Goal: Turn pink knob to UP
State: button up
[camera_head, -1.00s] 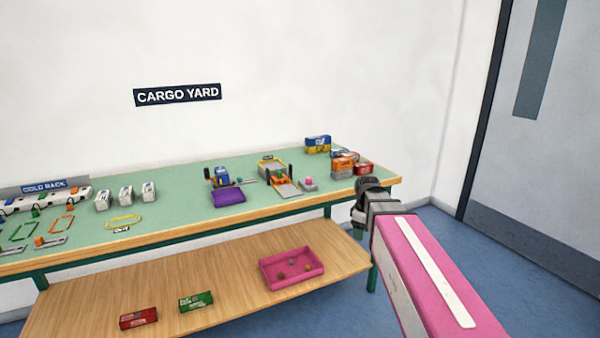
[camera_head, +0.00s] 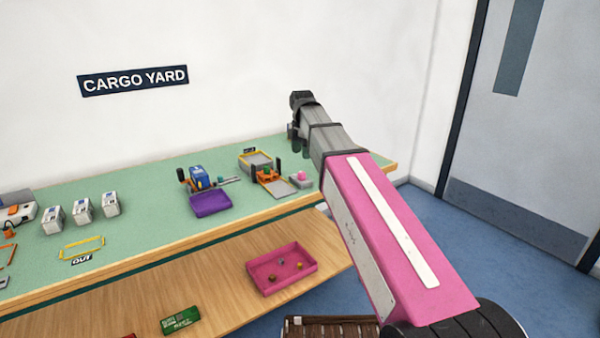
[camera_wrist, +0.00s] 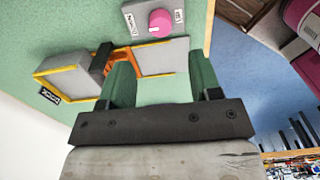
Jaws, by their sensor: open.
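The pink knob (camera_head: 300,174) sits on a small grey box (camera_head: 302,182) near the right end of the green table. In the wrist view the knob (camera_wrist: 160,22) is round, on its grey plate, with a small white label on each side; the lettering is too small to read. My gripper (camera_head: 293,143) is raised above the back of the table, beyond the knob. In the wrist view its two green-looking fingers stand apart with nothing between them (camera_wrist: 163,78). The knob lies past the fingertips, apart from them.
A blue crane (camera_head: 198,178) with a purple tray (camera_head: 212,203) is further left. A pink tray (camera_head: 282,268) sits on the lower shelf.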

aim_at(302, 173)
notch_tip(302, 173, down, 9)
jog(key=shift+f, duration=0.1)
dwell(0.4)
jog(key=c, duration=0.9)
